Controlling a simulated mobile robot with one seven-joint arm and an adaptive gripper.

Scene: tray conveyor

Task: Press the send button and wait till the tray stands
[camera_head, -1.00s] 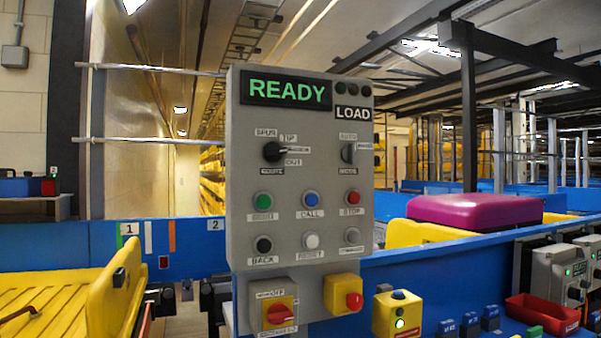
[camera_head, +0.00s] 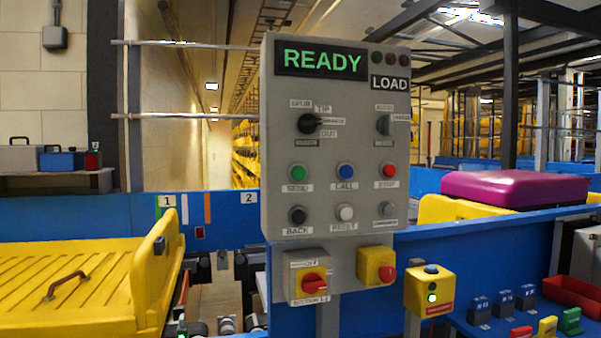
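A grey control panel (camera_head: 335,250) stands upright in the middle of the head view. Its display (camera_head: 321,62) reads READY in green, and a small plate beside it reads LOAD. The green button (camera_head: 298,172), whose label looks like SEND, is at the left of the upper button row, beside a blue CALL button (camera_head: 345,171) and a red STOP button (camera_head: 389,171). A yellow tray (camera_head: 60,285) with a ribbed floor and a raised end wall sits at the lower left, with a brown handle-like piece (camera_head: 52,288) on it. My gripper is not in view.
A red rotary switch (camera_head: 313,283) and a red emergency button (camera_head: 386,274) sit low on the panel. A yellow button box (camera_head: 430,292) stands to its right. A purple case (camera_head: 513,188) lies on yellow behind the blue wall (camera_head: 465,245). A shelf (camera_head: 60,180) holds small boxes.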

